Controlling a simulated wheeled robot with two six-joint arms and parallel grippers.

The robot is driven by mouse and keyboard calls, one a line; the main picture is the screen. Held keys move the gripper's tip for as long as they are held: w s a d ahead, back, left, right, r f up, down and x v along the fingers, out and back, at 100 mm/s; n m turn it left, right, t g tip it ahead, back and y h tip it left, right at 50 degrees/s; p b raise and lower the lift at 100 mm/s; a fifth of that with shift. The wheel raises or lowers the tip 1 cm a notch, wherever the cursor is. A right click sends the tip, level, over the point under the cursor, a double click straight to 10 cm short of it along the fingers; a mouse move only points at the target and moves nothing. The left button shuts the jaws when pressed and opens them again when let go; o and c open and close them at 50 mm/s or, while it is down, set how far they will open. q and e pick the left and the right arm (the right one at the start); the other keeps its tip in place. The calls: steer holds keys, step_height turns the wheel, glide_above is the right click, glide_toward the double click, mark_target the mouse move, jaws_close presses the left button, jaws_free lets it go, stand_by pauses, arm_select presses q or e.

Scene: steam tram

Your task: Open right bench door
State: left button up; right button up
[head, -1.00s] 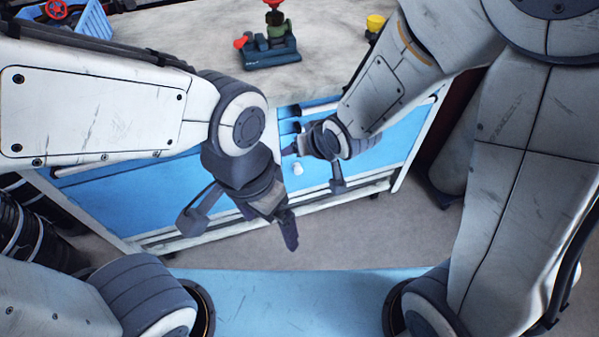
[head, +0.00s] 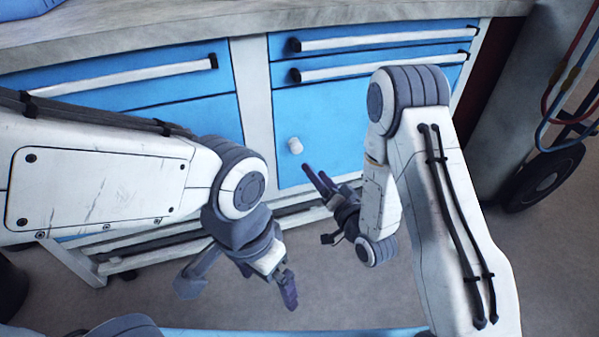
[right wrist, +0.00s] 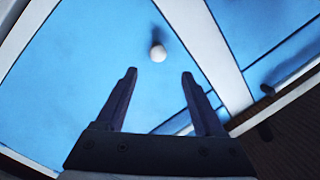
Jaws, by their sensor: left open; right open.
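The right bench door (head: 325,120) is a blue panel below two drawers, and it sits flush in the bench front, closed. Its white round knob (head: 295,146) is near the door's left edge. My right gripper (head: 315,180) is open and empty, just below and in front of the knob. In the right wrist view the knob (right wrist: 158,53) shows beyond and between the two spread fingertips, apart from them. My left gripper (head: 245,287) is open and empty, lower left, in front of the bench and away from the door.
Two drawers with long white handles (head: 385,38) are above the door. Another blue drawer (head: 130,80) is to the left. The grey worktop (head: 200,25) runs along the top. A wheeled cart with hoses (head: 545,180) stands at the right. Grey floor (head: 540,260) is free in front.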

mark_target(298, 151)
arm_select(q)
step_height(298, 151, down, 4)
steer(key=b, duration=0.3)
arm_select(e)
steer(key=shift+t, duration=0.3)
steer(key=x, duration=1)
steer(key=shift+w+f, duration=0.15)
steer(key=shift+f, duration=0.15)
jaws_close()
